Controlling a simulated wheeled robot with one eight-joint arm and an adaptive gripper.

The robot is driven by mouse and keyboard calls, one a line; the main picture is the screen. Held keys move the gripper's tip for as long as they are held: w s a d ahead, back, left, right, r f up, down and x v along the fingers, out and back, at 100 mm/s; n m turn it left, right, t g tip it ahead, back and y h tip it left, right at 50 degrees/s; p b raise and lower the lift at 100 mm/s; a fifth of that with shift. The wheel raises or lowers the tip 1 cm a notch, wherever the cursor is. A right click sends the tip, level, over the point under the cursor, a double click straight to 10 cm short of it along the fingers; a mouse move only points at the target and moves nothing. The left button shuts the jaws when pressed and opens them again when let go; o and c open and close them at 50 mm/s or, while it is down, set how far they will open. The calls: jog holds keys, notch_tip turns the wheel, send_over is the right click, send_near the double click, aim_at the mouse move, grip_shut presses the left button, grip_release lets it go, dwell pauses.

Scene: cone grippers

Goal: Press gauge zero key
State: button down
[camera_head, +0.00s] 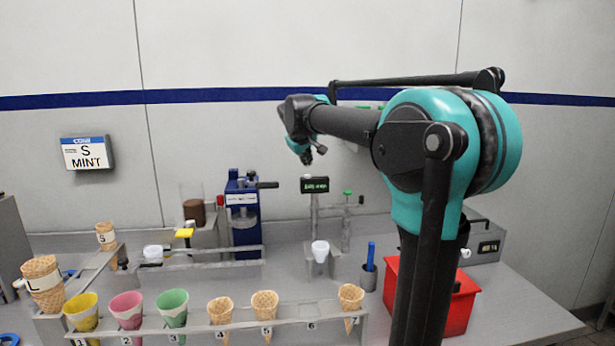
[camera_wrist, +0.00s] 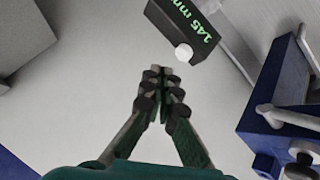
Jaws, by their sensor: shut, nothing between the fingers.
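The gauge (camera_head: 315,184) is a small black display with green text on a thin grey post at the back of the counter. In the wrist view the gauge display (camera_wrist: 203,25) reads 145 mm. A round white key (camera_wrist: 183,52) sits at its near edge. My gripper (camera_wrist: 162,72) is shut and empty, with its tips just below and left of the key in that view. I cannot tell for certain whether they touch it, but a small gap seems to show. In the head view my gripper (camera_head: 307,157) is just above the gauge.
A blue press (camera_head: 243,215) stands left of the gauge. A green-topped rod (camera_head: 347,212) stands right of it. A white cup (camera_head: 320,251) sits in front. A red bin (camera_head: 460,300) is at right. A front rack (camera_head: 200,330) holds several cones.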

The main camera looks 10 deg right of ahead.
aim_at(307, 175)
jog(key=shift+f, duration=0.6)
dwell(1.1)
jog(key=shift+f, duration=0.4)
jog(key=shift+f, duration=0.5)
dwell(0.6)
jog(key=shift+r, duration=0.9)
jog(key=shift+r, duration=0.15)
jog(key=shift+r, duration=2.4)
jog(key=shift+s, duration=0.1)
